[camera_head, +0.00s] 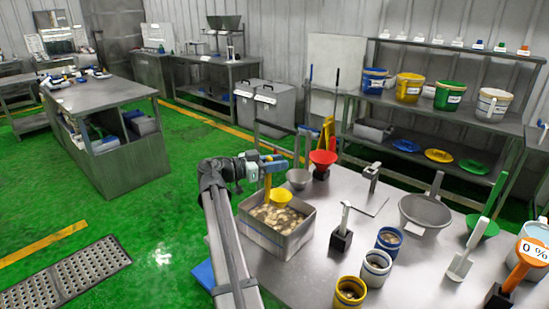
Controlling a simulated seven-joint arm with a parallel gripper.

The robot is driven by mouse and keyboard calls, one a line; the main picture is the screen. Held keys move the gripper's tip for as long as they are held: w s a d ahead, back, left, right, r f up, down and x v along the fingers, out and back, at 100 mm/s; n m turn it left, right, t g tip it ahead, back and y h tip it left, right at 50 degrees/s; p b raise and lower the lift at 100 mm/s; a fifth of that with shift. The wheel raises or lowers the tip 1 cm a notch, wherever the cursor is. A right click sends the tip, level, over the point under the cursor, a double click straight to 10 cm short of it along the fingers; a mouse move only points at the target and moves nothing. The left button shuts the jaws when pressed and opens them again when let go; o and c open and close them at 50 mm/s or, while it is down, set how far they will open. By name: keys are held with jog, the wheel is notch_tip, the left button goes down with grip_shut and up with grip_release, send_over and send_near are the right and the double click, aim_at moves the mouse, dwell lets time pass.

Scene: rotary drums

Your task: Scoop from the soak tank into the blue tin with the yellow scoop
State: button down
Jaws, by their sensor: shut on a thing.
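The soak tank (272,242) is a grey metal box at the left end of the steel table, with pale brown lumpy pieces and liquid inside. My gripper (268,167) is shut on the upright handle of the yellow scoop (281,198). The scoop's bowl is at the tank's back part; I cannot tell whether it touches the contents or what is in it. The blue tin (388,241) stands upright on the table, right of the tank. Its inside is dark and too small to read.
A black block with a white handle (341,240) stands between tank and tins.

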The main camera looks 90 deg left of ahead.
jog(key=shift+w+a+f+g+h, duration=0.3)
jog(key=shift+w+f+g, duration=0.4)
jog(key=shift+f, duration=1)
jog(key=shift+w+a+f+g+h, duration=0.25)
jog(key=shift+w+f+g, duration=0.45)
jog(key=shift+f, duration=0.95)
jog(key=shift+w+a+f+g+h, duration=0.4)
jog(key=shift+w+f, duration=0.5)
jog(key=shift+f, duration=0.8)
jog(key=shift+w+f, duration=0.2)
jog(key=shift+f, duration=0.05)
jog(key=shift+w+a, duration=0.25)
jog(key=shift+w, duration=0.55)
jog(key=shift+s, duration=0.1)
